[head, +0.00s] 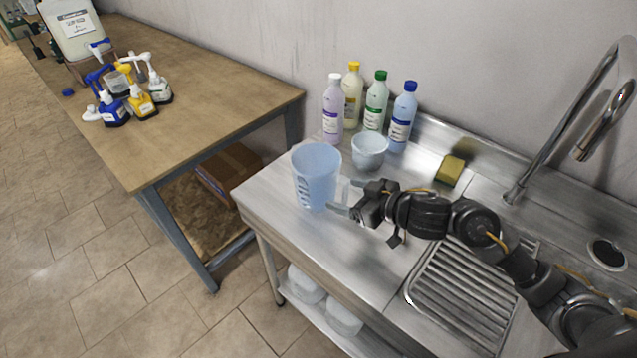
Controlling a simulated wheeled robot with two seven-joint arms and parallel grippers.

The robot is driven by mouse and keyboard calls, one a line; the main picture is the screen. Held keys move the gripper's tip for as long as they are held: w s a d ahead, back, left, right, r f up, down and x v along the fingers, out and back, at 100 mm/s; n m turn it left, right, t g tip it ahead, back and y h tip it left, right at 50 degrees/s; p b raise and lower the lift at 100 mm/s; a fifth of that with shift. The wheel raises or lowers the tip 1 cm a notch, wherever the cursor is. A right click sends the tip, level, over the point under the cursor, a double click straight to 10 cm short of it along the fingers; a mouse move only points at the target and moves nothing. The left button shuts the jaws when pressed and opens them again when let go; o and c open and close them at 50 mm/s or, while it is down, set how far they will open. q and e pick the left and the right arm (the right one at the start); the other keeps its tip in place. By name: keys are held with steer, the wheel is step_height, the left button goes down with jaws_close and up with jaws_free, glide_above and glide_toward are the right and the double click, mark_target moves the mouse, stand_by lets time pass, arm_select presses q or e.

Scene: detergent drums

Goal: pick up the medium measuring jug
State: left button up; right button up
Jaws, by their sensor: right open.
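A translucent blue measuring jug (314,172) stands upright on the steel sink counter, near its left edge. A smaller clear, whitish vessel (369,150) stands behind it to the right. No label shows which is the medium one; the blue one is the larger of the two. My right gripper (343,197) is open, its fingers pointing left at the right side of the blue jug, around or close to its handle. I cannot tell whether the fingers touch it. My left gripper is out of view.
Several capped bottles (375,103) stand against the wall behind the jugs. A sponge (450,170), a tap (560,140) and a ribbed drainer (465,295) are to the right.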

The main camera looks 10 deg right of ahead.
steer(key=x, duration=0.3)
steer(key=shift+w+a+f, duration=0.1)
jaws_close()
stand_by(0.4)
